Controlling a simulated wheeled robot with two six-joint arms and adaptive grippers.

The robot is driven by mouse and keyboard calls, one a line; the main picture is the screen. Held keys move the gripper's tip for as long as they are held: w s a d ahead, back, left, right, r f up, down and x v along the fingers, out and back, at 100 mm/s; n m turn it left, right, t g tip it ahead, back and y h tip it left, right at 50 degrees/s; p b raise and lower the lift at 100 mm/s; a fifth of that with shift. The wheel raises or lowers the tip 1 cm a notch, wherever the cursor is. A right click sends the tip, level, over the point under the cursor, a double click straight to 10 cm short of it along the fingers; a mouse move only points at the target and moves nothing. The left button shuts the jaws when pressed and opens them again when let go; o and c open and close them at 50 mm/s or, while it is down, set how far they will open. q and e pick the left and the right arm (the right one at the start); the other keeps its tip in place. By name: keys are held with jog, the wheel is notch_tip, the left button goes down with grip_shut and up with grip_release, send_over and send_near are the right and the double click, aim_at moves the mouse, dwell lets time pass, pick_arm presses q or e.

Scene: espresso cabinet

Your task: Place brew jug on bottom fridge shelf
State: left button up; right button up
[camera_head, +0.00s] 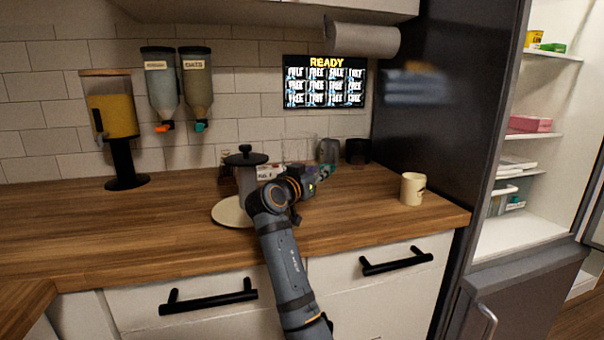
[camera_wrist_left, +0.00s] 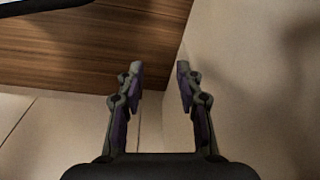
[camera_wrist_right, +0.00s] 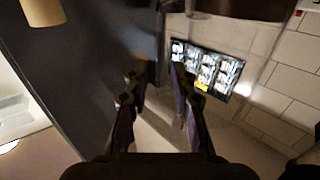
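A grey jug with a flat black lid and knob (camera_head: 245,158), which looks like the brew jug, stands on the wooden counter by a pale round disc (camera_head: 230,212). My right arm partly hides it. My right gripper (camera_head: 318,175) is above the counter, right of this jug and apart from it. The right wrist view shows the right gripper (camera_wrist_right: 160,85) open, with nothing between its fingers. My left gripper (camera_wrist_left: 160,78) is open and empty in the left wrist view; it is outside the head view. The fridge is open, and its bottom shelf (camera_head: 515,232) has bare room.
A cream mug (camera_head: 412,189) stands near the counter's right end. A dark cup (camera_head: 357,151) and a grey vessel (camera_head: 328,151) stand at the back. A dark panel (camera_head: 425,100) separates the counter from the fridge. A pink box (camera_head: 530,124) sits on a higher shelf.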

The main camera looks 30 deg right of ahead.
aim_at(324, 166)
jog(key=x, duration=0.5)
jog(key=shift+w+d, duration=0.2)
jog(key=shift+d, duration=0.05)
jog(key=shift+a, duration=0.1)
grip_shut()
jog(key=shift+r, duration=0.1)
